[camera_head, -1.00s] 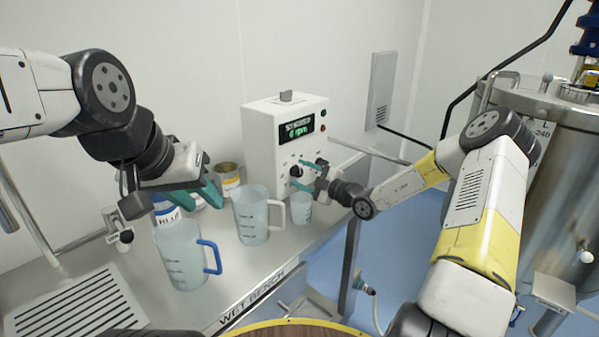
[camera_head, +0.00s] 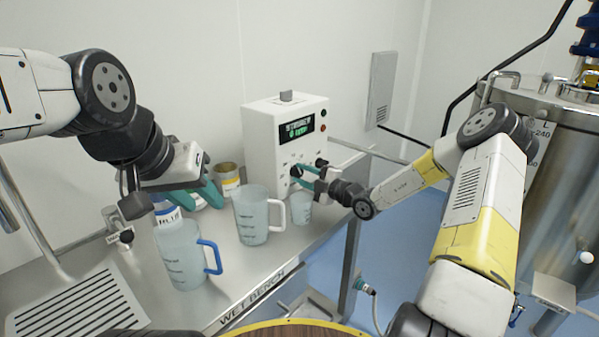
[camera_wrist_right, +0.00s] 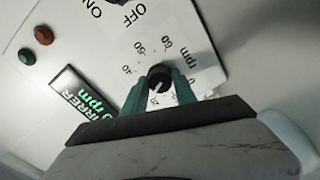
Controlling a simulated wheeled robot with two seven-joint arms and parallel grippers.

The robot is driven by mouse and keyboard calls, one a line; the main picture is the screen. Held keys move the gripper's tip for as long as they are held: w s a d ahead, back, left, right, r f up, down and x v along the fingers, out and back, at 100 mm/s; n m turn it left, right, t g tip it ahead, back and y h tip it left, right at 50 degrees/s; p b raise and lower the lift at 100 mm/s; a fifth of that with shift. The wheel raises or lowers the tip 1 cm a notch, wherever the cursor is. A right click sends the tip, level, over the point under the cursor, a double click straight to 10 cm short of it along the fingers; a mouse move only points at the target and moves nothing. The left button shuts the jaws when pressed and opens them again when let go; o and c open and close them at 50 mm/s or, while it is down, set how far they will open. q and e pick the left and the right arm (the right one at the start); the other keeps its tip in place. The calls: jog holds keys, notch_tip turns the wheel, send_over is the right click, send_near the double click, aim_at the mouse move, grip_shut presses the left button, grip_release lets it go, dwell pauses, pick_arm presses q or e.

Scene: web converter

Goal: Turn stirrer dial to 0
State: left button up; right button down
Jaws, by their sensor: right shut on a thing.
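The stirrer dial (camera_wrist_right: 159,78) is a small black knob with a pale pointer line, on the front of a white control box (camera_head: 262,150). Numbers and "rpm" are printed around it. My right gripper (camera_wrist_right: 160,90) has its teal fingers on both sides of the dial, shut on it. In the head view the dial (camera_head: 295,171) shows at the tips of the right gripper's fingers. The green display (camera_head: 296,128) reads rpm; its digit is hard to read. My left gripper (camera_head: 205,190) hangs empty over the bench, behind the jugs; its opening is unclear.
A blue-handled jug (camera_head: 182,258), a white-handled jug (camera_head: 253,222) and a small beaker (camera_head: 301,210) stand on the bench, the beaker just below my right gripper. A tin (camera_head: 228,175) stands behind. A steel tank (camera_head: 570,150) is at the right.

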jog(key=shift+n, duration=2.2)
jog(key=c, duration=1)
grip_release()
jog(key=shift+v, duration=3.9)
